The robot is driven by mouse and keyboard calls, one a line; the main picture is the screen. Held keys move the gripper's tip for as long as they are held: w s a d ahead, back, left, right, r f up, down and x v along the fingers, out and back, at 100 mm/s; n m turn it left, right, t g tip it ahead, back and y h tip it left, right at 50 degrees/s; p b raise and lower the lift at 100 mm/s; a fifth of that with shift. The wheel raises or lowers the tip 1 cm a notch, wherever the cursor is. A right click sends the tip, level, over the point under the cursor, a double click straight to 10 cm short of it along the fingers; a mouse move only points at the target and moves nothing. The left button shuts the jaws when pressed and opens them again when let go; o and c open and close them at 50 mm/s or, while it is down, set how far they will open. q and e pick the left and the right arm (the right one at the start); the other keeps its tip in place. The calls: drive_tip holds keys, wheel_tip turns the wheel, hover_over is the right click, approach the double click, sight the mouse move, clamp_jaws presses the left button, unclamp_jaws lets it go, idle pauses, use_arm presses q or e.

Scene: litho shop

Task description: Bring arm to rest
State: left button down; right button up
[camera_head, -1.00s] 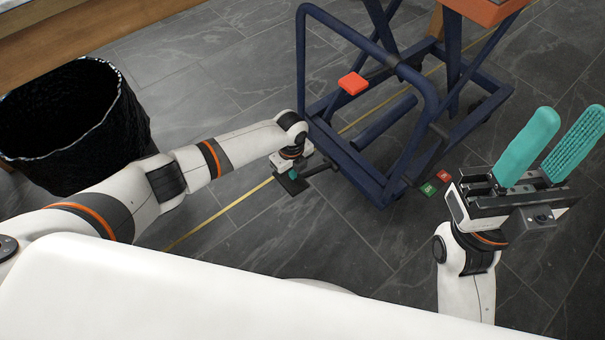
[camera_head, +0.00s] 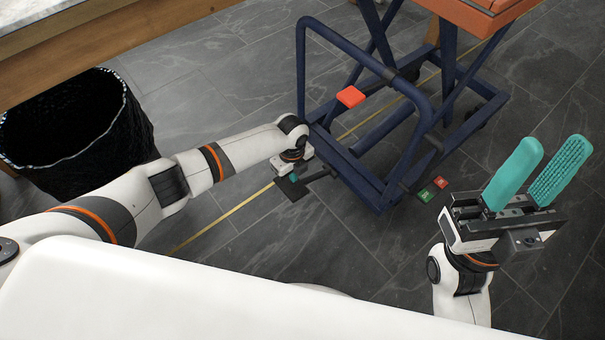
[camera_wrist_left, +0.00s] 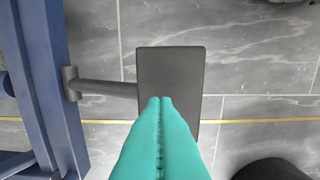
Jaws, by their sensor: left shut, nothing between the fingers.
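My left gripper (camera_head: 293,178) is low over the floor beside a blue lift cart (camera_head: 425,115), its arm reaching in from the left. In the left wrist view its teal fingers (camera_wrist_left: 160,100) are pressed together with nothing between them. They point at a dark flat pedal (camera_wrist_left: 170,68), which also shows in the head view (camera_head: 297,194). The fingertips overlap the pedal; I cannot tell whether they touch it. My right gripper (camera_head: 555,146) is raised at the right, its two teal fingers apart and empty.
A black bin (camera_head: 75,140) stands at the left, near my left arm. The cart frame carries a red pad (camera_head: 350,97) and an orange top (camera_head: 480,12). Small red and green marked pieces (camera_head: 425,193) lie by its base. A yellow line (camera_head: 225,215) crosses the grey tiled floor.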

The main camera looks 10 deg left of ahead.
use_arm(q)
drive_tip(key=shift+r, duration=0.3)
idle(0.5)
